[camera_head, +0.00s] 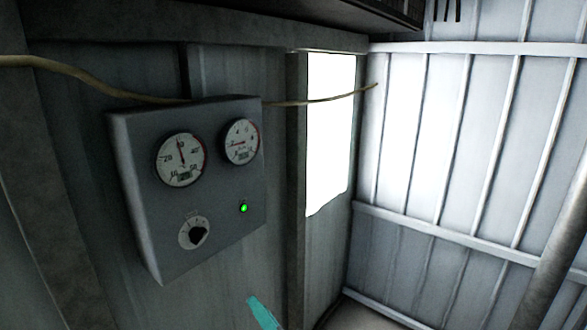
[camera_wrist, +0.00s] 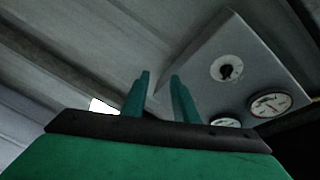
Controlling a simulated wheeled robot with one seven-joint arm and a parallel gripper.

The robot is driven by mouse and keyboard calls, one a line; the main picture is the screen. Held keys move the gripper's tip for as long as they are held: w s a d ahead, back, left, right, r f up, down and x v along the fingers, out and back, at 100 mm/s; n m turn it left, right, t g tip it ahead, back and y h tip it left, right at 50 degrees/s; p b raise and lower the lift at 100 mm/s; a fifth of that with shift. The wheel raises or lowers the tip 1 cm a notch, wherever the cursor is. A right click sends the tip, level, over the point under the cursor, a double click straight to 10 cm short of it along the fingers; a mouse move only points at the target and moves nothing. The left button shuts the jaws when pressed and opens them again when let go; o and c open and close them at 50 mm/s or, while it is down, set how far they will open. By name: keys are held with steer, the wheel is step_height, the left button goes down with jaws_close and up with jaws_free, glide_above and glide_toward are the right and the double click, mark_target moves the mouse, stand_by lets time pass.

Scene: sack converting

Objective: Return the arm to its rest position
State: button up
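My gripper (camera_wrist: 160,76) shows in the wrist view as two teal fingers standing apart with nothing between them. In the head view, one teal piece of my gripper (camera_head: 262,313) shows at the bottom edge, below the grey control box (camera_head: 215,250); the rest is out of the frame. In the wrist view the control box (camera_wrist: 200,62) lies behind and to the right of the fingers. The fingers appear apart from it.
The box carries two dial gauges (camera_head: 182,160), a black knob (camera_head: 198,235) and a lit green lamp (camera_head: 244,208). A cable (camera_head: 95,82) runs along the wall. A bright opening (camera_head: 329,130) and a corrugated wall (camera_head: 450,130) are to the right. A pipe (camera_head: 560,255) stands far right.

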steer(key=s+d+f+m+h, duration=0.1)
steer(key=s+d+f+h, duration=0.25)
steer(key=s+f, duration=0.55)
steer(key=s+d+f+h, duration=0.35)
steer(key=s+f, duration=0.35)
steer(key=f, duration=0.5)
steer(key=s+n+h, duration=0.3)
steer(key=s+n, duration=0.3)
steer(key=s, duration=1.7)
steer(key=shift+s+d+n+t, duration=0.2)
steer(key=shift+s+n+t, duration=0.1)
steer(key=shift+n, duration=0.1)
